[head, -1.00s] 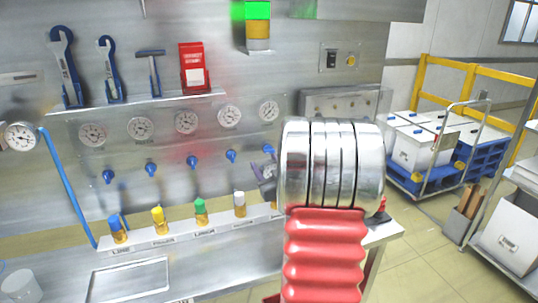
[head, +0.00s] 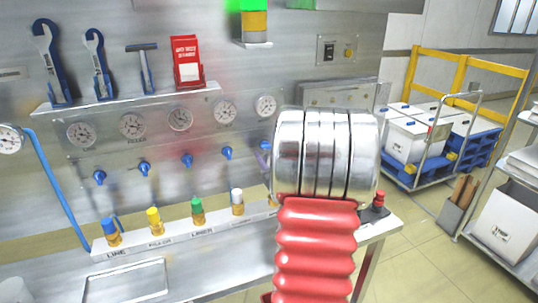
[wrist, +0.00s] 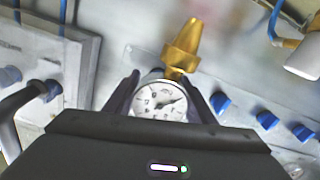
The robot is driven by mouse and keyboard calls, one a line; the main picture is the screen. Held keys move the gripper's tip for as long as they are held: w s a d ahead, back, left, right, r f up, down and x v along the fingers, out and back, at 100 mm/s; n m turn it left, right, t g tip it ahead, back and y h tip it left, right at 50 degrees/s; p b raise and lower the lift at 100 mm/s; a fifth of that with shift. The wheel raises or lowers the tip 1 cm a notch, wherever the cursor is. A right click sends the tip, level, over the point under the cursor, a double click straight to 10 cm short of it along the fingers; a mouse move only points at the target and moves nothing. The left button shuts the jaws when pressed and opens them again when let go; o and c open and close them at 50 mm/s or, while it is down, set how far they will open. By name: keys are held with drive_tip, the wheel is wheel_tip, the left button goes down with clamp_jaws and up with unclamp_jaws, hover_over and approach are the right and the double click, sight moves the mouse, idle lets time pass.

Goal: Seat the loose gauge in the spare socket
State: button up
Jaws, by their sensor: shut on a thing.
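The loose gauge (wrist: 158,101) has a round white dial and a brass stem (wrist: 183,46) pointing up and slightly right in the wrist view. My gripper (wrist: 165,88) is shut on it, with a dark finger on each side of the dial. In the head view my silver and red arm hides the held gauge and nearly all of the gripper; only a small purplish part shows at the arm's left edge. I cannot pick out the spare socket; it may be behind my arm.
A row of mounted gauges (head: 180,118) sits on the steel wall above blue valves (head: 187,160). Below, a white ledge (head: 165,239) carries capped brass fittings (head: 197,210). A grey box (wrist: 55,75) stands left in the wrist view. A trolley (head: 425,150) is at right.

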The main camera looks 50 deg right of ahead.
wheel_tip(320, 180, down, 7)
idle(0.9)
drive_tip(key=shift+f, duration=1.2)
idle(1.3)
drive_tip(key=shift+f, duration=0.1)
drive_tip(key=shift+a+f, duration=0.1)
drive_tip(key=shift+f, duration=0.05)
drive_tip(key=shift+c, duration=1.3)
drive_tip(key=o, duration=1.6)
drive_tip(key=shift+r, duration=0.2)
